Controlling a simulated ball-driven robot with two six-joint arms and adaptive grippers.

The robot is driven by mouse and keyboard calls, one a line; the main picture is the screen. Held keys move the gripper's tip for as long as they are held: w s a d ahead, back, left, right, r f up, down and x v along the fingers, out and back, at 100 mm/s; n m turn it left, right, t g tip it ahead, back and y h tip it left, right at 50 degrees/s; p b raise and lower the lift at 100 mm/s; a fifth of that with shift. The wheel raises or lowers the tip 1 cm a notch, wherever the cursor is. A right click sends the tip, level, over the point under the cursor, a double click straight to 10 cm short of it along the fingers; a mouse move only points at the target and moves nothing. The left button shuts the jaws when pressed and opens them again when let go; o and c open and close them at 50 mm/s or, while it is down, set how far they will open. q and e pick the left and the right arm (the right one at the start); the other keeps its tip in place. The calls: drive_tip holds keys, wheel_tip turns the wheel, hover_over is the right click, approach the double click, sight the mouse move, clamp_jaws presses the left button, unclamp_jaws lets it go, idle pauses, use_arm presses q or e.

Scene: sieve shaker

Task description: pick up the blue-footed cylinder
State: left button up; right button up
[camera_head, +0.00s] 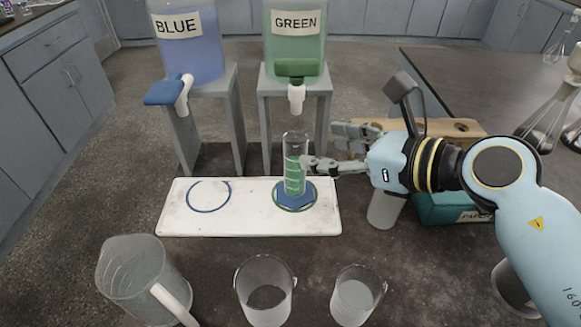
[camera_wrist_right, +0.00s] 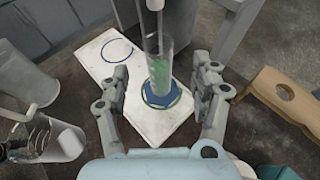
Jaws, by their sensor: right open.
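The blue-footed cylinder (camera_head: 295,170) stands upright on the white board, inside the right-hand ring and below the green tap. It holds green liquid, and its blue foot (camera_head: 295,195) is flat on the board. In the right wrist view the cylinder (camera_wrist_right: 160,72) shows ahead, between the fingers. My right gripper (camera_head: 318,150) is open, to the right of the cylinder in the head view; its fingers also show either side in the right wrist view (camera_wrist_right: 163,95). I cannot tell whether a finger touches the glass. My left gripper is not in view.
The white board (camera_head: 250,225) has an empty blue ring (camera_head: 209,195) at left. The BLUE tank (camera_head: 190,50) and GREEN tank (camera_head: 296,45) stand on grey stands behind. A jug (camera_head: 140,275) and beakers (camera_head: 265,290) line the front. A wooden rack (camera_head: 455,127) stands right.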

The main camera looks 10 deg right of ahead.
drive_tip(key=b, duration=0.2)
approach(303, 177)
drive_tip(key=x, duration=0.4)
drive_tip(key=shift+w+a+f, duration=0.1)
drive_tip(key=shift+w+f, duration=0.05)
drive_tip(key=shift+w+a+f, duration=0.1)
drive_tip(key=shift+w+f, duration=0.15)
drive_tip(key=shift+w+a+f, duration=0.15)
drive_tip(key=shift+w+a, duration=0.2)
drive_tip(key=shift+w, duration=0.1)
drive_tip(key=x, duration=0.5)
drive_tip(key=shift+w, duration=0.1)
drive_tip(key=shift+w+a+f, duration=0.1)
drive_tip(key=shift+w+a, duration=0.05)
drive_tip(key=shift+a, duration=0.1)
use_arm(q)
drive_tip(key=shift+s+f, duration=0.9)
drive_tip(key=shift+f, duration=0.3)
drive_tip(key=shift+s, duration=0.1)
use_arm(e)
drive_tip(key=shift+c, duration=0.5)
clamp_jaws()
